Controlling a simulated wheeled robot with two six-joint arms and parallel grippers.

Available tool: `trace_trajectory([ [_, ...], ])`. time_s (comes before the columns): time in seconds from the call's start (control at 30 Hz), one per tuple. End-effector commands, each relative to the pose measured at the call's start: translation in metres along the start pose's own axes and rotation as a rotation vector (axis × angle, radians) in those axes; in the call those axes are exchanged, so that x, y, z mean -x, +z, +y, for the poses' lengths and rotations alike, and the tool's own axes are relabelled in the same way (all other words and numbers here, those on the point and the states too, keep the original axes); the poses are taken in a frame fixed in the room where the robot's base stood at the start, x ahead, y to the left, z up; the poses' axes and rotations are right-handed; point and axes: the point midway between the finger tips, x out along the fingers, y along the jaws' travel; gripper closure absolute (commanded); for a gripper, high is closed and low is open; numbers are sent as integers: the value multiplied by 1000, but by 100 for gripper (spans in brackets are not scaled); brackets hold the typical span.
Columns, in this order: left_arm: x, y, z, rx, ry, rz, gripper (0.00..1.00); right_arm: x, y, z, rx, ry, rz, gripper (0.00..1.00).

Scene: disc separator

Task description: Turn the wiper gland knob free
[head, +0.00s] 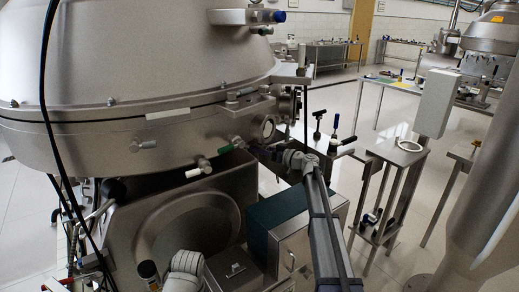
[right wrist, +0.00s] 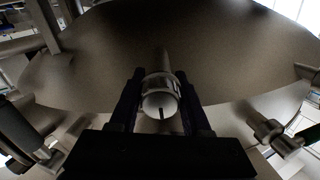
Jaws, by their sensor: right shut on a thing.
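The wiper gland knob (right wrist: 160,102) is a pale, round-ended metal cylinder with a dark mark on its face. It sits on a short stem that runs toward the curved metal vessel. My right gripper (right wrist: 159,95) has its two dark fingers on either side of the knob and is shut on it. In the head view my right gripper (head: 256,150) is at the lower right side of the big separator body (head: 130,60); the knob is hidden there by the fingers and is hard to tell from nearby fittings. My left gripper is not in view.
A white-tipped handle (head: 198,170) and a green-tipped handle (head: 225,149) stick out close left of my right gripper. A teal and steel box (head: 288,230) stands below my right arm. A small metal stand (head: 398,153) is to the right. Black cables hang at the left.

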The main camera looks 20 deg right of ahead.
Motion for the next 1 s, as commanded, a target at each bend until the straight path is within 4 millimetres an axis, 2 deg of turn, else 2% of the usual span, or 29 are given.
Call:
trace_trajectory([
  [0.23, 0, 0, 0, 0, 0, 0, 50, 1, 2, -2, 3, -2, -5, 100],
  [0.27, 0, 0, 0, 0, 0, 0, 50, 1, 2, -2, 3, -2, -5, 51],
  [0.5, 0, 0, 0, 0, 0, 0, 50, 0, 1, -1, 1, -1, -2, 24],
  [0.83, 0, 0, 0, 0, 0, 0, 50, 2, 0, 0, 0, 0, -1, 22],
  [1.0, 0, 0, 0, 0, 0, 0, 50, 15, 0, -1, -1, 0, -1, 22],
])
